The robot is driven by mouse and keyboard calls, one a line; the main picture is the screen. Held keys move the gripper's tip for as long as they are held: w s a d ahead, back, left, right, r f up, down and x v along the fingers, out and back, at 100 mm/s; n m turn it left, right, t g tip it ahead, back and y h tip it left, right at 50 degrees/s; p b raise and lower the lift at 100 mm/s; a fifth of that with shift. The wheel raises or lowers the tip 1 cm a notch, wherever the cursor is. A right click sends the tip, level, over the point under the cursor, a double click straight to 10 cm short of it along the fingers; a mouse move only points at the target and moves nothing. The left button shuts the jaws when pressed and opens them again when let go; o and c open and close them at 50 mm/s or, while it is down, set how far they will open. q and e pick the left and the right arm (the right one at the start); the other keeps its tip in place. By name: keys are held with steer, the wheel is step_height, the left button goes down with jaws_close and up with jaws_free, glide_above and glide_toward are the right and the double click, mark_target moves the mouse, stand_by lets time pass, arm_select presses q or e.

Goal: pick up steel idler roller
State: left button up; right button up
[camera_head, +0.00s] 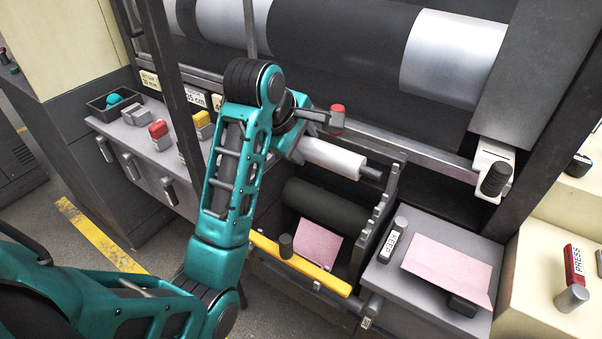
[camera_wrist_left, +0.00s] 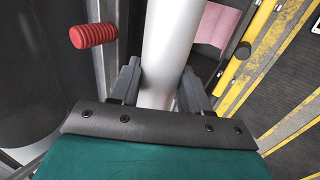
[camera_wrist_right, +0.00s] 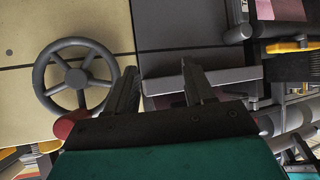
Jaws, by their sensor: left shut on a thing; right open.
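The steel idler roller (camera_head: 333,157) is a pale, smooth cylinder with a dark end, in front of the large dark rolls in the head view. My left gripper (camera_head: 292,146) is at its left part, mostly hidden by my wrist there. In the left wrist view the roller (camera_wrist_left: 172,40) runs between the two fingers of my left gripper (camera_wrist_left: 160,85), which is shut on it. My right gripper (camera_wrist_right: 160,88) shows only in the right wrist view. It is open, away from the roller, near a grey bar handle (camera_wrist_right: 225,77).
A notched grey rack (camera_head: 380,212) stands at the roller's right end. A dark lower roller (camera_head: 328,203) and a yellow bar (camera_head: 300,266) lie below. A red-tipped lever (camera_head: 337,118) is close above. A grey handwheel (camera_wrist_right: 76,77) is left of my right gripper.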

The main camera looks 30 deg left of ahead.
arm_select(q)
step_height(320, 180, up, 3)
steer(key=shift+w+r, duration=0.1)
steer(key=shift+r, duration=0.1)
steer(key=shift+w+r, duration=0.15)
steer(key=shift+r, duration=1)
steer(key=shift+s, duration=0.2)
